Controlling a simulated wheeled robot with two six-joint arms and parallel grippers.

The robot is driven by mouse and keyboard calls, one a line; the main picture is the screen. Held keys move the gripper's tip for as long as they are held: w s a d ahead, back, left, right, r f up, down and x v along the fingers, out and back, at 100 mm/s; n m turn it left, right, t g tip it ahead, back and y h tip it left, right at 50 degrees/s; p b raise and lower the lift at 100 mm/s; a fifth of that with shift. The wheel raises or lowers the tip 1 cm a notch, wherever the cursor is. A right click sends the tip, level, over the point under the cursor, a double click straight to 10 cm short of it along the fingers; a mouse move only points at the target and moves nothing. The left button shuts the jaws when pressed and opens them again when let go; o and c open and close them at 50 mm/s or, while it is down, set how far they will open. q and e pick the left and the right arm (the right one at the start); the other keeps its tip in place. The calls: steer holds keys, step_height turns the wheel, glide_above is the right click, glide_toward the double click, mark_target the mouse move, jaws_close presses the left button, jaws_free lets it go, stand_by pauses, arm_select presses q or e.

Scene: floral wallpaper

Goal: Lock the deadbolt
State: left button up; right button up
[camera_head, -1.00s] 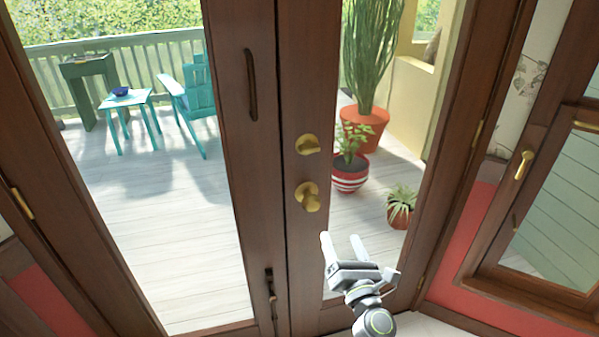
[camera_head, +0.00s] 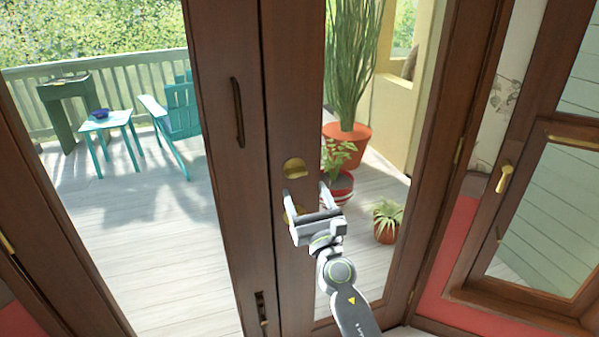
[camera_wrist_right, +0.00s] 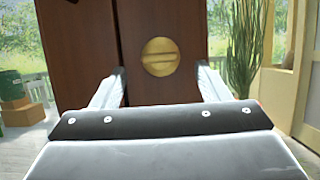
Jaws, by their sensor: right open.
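The deadbolt (camera_head: 294,168) is a round brass plate with a thumb turn, on the brown wooden door stile. In the right wrist view the deadbolt (camera_wrist_right: 160,57) shows its turn piece lying about horizontal, centred ahead between the fingers. My left gripper is not in view.
The double door has glass panes (camera_head: 150,270) and a dark pull handle (camera_head: 237,112) left of the deadbolt. A lower bolt (camera_head: 261,312) is near the bottom of the stile. A side window with a brass handle (camera_head: 504,179) is at right. Plants and teal furniture stand beyond the glass.

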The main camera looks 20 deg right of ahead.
mark_target(299, 175)
steer(key=x, duration=0.4)
steer(key=shift+w+d+r, duration=0.15)
steer(key=shift+w+r, duration=0.15)
steer(key=shift+w, duration=0.65)
steer(key=c, duration=1)
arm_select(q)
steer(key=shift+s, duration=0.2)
